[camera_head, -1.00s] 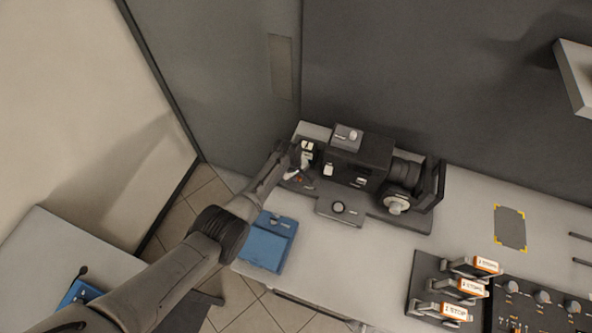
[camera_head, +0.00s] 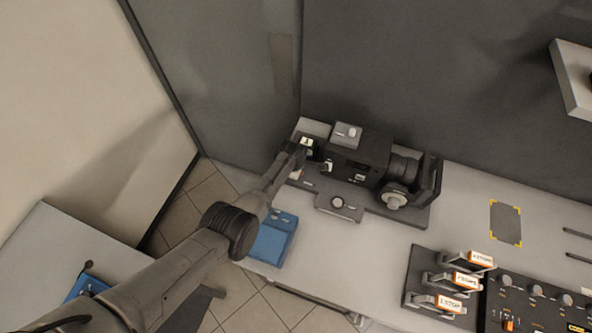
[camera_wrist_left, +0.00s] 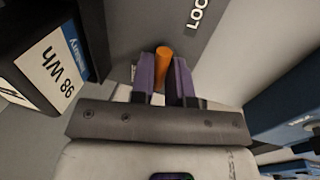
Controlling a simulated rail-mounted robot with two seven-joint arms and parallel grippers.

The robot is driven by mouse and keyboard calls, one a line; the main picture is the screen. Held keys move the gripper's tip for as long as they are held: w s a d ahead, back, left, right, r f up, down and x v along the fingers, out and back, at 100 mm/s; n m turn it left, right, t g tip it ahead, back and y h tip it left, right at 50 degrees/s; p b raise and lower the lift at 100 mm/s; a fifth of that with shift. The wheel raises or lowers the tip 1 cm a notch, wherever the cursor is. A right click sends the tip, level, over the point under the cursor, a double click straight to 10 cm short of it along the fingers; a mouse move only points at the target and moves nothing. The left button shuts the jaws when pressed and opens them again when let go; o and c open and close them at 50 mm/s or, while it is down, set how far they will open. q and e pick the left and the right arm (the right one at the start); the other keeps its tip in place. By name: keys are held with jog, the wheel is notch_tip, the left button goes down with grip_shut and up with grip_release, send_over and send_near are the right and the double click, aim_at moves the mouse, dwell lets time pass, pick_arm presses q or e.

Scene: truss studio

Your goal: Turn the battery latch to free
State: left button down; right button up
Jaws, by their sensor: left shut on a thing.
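The battery latch (camera_wrist_left: 163,54) shows in the left wrist view as an orange peg between the purple fingers of my left gripper (camera_wrist_left: 164,75). The fingers are shut on it. A panel behind it carries lettering that begins "LOC"; the rest is cut off. The battery (camera_wrist_left: 48,75), a dark block with a white "98 Wh" label, is at the left of that view. In the head view, my left gripper is at the rear left end of the dark cinema camera (camera_head: 362,150), and my wrist hides the latch there. My right gripper is not in view.
A rack with several orange-and-white labelled pieces (camera_head: 467,281) and a black knob panel (camera_head: 535,305) are at the lower right. The bench between is mostly clear.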

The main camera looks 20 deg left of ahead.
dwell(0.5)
pick_arm(q)
jog(key=c, duration=1.1)
grip_release()
jog(key=shift+c, duration=0.2)
jog(key=shift+r, duration=0.1)
jog(key=shift+r, duration=0.25)
jog(key=r+p, duration=0.1)
jog(key=r, duration=0.1)
jog(key=s+r+p, duration=0.1)
jog(key=r+p, duration=0.1)
jog(key=shift+r, duration=0.3)
notch_tip(320, 180, up, 8)
jog(key=s+p, duration=0.1)
jog(key=shift+s+r+p, duration=0.15)
jog(key=shift+s+p, duration=0.15)
jog(key=shift+s, duration=0.05)
